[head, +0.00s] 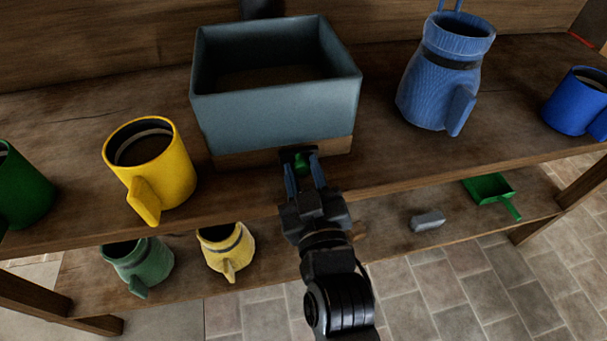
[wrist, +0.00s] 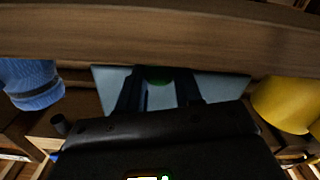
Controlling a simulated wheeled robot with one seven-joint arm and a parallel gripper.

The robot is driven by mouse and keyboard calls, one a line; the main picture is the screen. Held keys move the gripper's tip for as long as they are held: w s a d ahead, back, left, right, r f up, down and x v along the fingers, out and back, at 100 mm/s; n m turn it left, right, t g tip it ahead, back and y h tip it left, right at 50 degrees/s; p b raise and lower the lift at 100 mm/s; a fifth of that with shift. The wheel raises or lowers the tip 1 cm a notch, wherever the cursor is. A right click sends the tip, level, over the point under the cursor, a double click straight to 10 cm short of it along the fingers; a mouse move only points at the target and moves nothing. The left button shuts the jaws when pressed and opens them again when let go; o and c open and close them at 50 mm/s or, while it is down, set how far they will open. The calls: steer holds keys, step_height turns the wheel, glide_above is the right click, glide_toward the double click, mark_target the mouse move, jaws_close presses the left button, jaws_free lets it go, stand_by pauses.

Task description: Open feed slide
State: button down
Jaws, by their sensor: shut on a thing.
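A blue-grey hopper box (head: 275,122), open at the top, stands on a wooden base (head: 235,158) on the upper shelf. In the wrist view the knob (wrist: 158,75) shows between the fingertips of my gripper (wrist: 160,88). The slide plate itself is mostly hidden behind the fingers, and I cannot tell how far out it is.
A yellow mug (head: 168,178) stands left of the hopper, a blue pitcher (head: 440,87) right, and a blue mug (head: 577,103) far right. A green mug (head: 22,190) is at the left edge. The lower shelf holds mugs, a grey block (head: 428,220) and a green scoop (head: 489,188).

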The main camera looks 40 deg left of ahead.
steer(key=c, duration=0.8)
jaws_free()
steer(key=shift+o, duration=0.2)
steer(key=v, duration=0.8)
steer(key=shift+b, duration=0.45)
steer(key=s+d+f+m+t+h+p, duration=0.1)
steer(key=s+d+m+t+h, duration=0.15)
steer(key=d, duration=0.95)
steer(key=s+d+f+m+t+h+p, duration=0.15)
steer(key=s+d+m+h, duration=0.25)
steer(key=d, duration=0.8)
steer(key=s+d+r+m+h+p, duration=0.1)
steer(key=s+d+r+m+h, duration=0.2)
steer(key=s+d, duration=0.3)
steer(key=s+d+r+m+g+h+p, duration=0.1)
steer(key=s+d+r+m+h, duration=0.2)
steer(key=s+d+r, duration=0.3)
steer(key=s+d+h, duration=0.1)
steer(key=s, duration=0.3)
steer(key=shift+s, duration=0.25)
